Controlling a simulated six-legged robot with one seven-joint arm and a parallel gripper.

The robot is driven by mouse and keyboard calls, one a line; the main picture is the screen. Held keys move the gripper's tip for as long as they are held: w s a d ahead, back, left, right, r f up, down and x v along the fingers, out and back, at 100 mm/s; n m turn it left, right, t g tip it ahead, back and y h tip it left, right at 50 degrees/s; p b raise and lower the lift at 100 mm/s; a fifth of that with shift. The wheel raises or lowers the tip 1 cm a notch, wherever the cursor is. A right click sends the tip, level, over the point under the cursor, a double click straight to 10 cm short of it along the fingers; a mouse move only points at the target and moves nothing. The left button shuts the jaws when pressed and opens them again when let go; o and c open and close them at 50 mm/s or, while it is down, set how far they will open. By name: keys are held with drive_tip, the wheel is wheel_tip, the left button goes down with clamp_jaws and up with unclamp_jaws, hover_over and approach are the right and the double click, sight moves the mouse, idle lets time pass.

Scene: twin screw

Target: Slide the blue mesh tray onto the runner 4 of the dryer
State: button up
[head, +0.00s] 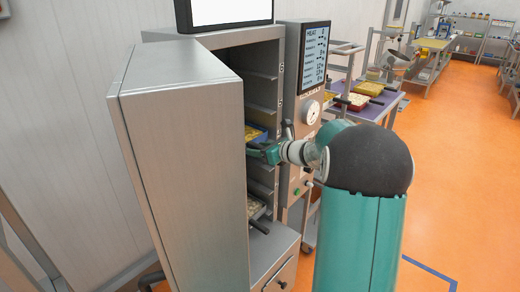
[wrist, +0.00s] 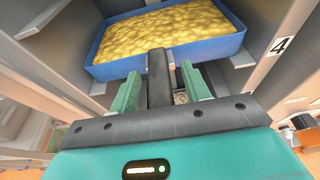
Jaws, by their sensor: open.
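The blue mesh tray (wrist: 170,32), filled with a yellow granular load, sits inside the dryer at the level of the label 4 (wrist: 279,46) in the wrist view. Its dark handle (wrist: 158,72) points toward me. My gripper (wrist: 162,82) is open, with one green finger on each side of the handle; I cannot tell whether either touches it. The runner under the tray is mostly hidden.
The open grey door (head: 185,160) stands close to the left of my arm. Another tray with a dark handle (head: 258,226) sits lower in the dryer. Empty runners show above. The control panel (head: 314,58) is at right, with a cart of red and yellow trays (head: 352,101) beyond.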

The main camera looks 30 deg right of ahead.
drive_tip(key=v, duration=1.3)
drive_tip(key=shift+s+r, duration=0.25)
drive_tip(key=shift+s, duration=0.1)
drive_tip(key=shift+d, duration=0.15)
